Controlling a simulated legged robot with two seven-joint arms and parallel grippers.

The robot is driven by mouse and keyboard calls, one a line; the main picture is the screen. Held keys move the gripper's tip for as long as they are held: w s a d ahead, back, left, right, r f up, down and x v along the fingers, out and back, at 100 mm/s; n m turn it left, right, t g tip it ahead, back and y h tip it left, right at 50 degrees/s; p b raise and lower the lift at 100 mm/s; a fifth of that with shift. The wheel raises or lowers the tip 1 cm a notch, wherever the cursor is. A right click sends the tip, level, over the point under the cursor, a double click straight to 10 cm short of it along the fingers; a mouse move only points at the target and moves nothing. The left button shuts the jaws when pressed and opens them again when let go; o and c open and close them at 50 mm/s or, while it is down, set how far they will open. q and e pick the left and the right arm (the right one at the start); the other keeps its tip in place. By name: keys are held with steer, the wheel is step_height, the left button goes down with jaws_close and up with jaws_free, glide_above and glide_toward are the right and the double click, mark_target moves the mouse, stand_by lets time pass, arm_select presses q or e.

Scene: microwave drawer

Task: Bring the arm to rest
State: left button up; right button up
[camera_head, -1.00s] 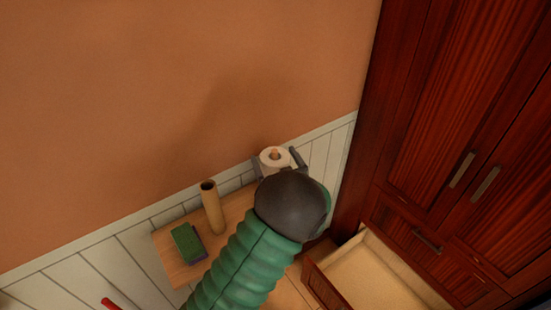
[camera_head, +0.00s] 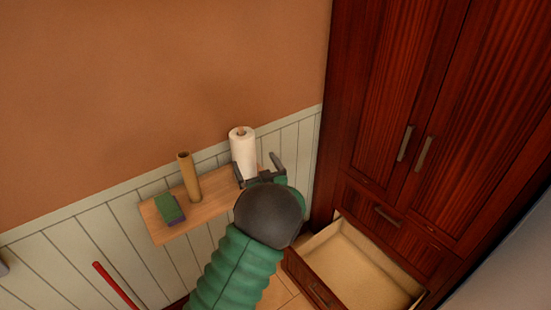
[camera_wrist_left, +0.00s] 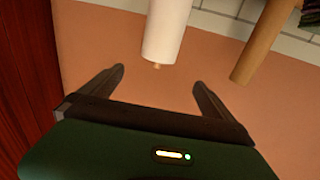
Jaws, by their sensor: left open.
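My left gripper (camera_head: 258,168) is open and empty in the head view, at the right end of a small wooden shelf. Its arm, green and ribbed with a dark rounded joint, comes up from the bottom. A white paper roll (camera_head: 243,152) stands upright at the back of the shelf, just beyond the fingers. In the left wrist view the open fingers (camera_wrist_left: 158,77) have nothing between them, and the roll (camera_wrist_left: 167,28) is beyond them, apart from the tips. My right gripper is not in view.
On the wooden shelf (camera_head: 212,208) stand a brown cardboard tube (camera_head: 189,177) and a green and purple sponge (camera_head: 170,208). An open, empty-looking drawer (camera_head: 355,265) juts from the dark red cabinet (camera_head: 380,100) at right. A red stick (camera_head: 115,284) leans at lower left.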

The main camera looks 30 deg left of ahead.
arm_select(q)
steer(key=s+d+f+m+g+h, duration=0.1)
steer(key=s+d+f+m+h, duration=0.25)
steer(key=d+h, duration=0.4)
steer(key=s+d+f+m+g+h, duration=0.1)
steer(key=s+d+f+m+h, duration=0.3)
steer(key=d, duration=0.6)
steer(key=s+d+f+m+g+h, duration=0.1)
steer(key=s+d+f+g, duration=0.1)
steer(key=s, duration=0.7)
steer(key=s+d+f+m+g+h, duration=0.1)
steer(key=s+g, duration=0.3)
steer(key=s, duration=0.6)
steer(key=shift+d+f+m+h, duration=0.35)
steer(key=shift+d+f+m, duration=0.1)
steer(key=shift+d, duration=0.2)
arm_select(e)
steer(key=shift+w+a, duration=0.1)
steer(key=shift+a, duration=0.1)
arm_select(q)
steer(key=shift+a, duration=0.3)
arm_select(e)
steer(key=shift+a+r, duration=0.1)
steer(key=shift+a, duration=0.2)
